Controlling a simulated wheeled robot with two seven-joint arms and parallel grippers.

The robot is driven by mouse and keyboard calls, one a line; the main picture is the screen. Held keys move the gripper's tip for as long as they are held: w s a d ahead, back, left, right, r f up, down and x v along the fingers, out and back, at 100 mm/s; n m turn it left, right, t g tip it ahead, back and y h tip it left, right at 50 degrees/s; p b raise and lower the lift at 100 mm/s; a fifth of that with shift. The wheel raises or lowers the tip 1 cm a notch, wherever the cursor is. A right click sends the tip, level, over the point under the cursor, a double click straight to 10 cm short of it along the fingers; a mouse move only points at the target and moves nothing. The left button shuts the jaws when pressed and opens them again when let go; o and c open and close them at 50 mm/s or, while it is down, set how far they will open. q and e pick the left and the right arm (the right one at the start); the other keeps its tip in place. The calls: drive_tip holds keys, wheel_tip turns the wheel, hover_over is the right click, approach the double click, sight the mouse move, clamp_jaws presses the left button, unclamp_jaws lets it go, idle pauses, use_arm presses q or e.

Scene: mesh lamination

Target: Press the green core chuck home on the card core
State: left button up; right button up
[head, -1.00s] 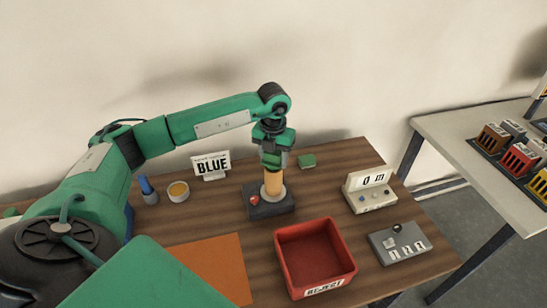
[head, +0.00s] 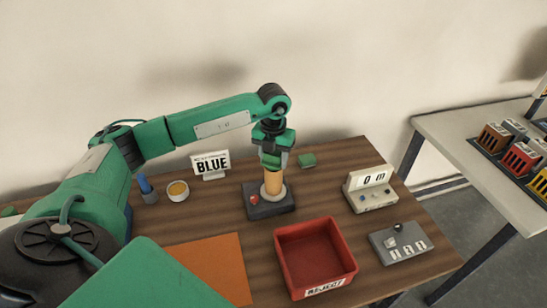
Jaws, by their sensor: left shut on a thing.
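The tan card core (head: 273,184) stands upright on a dark base (head: 283,209) with a pale ring around its foot. My left gripper (head: 274,160) points straight down over the core's top and is shut on a green piece, which I take to be the green core chuck. The fingers and the chuck are both green and hard to tell apart. The chuck is at the core's top end; I cannot tell how far it is seated. My right gripper is not in view.
A red reject bin (head: 316,220) stands in front of the base. A grey switch panel (head: 399,243) and a display box (head: 370,190) are at right. A BLUE sign (head: 211,164), a yellow-filled cup (head: 178,191) and a green block (head: 307,160) stand nearby. An orange mat (head: 210,265) lies front left.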

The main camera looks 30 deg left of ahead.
use_arm(q)
drive_tip(key=shift+s+f, duration=0.1)
drive_tip(key=shift+f, duration=0.2)
drive_tip(key=shift+r, duration=0.2)
drive_tip(key=shift+r, duration=0.45)
idle(0.3)
drive_tip(key=shift+b, duration=0.35)
idle(1.6)
drive_tip(key=shift+f+b, duration=0.4)
drive_tip(key=shift+f, duration=0.1)
drive_tip(key=shift+f, duration=0.15)
idle(0.3)
drive_tip(key=shift+r, duration=0.25)
drive_tip(key=shift+r, duration=0.4)
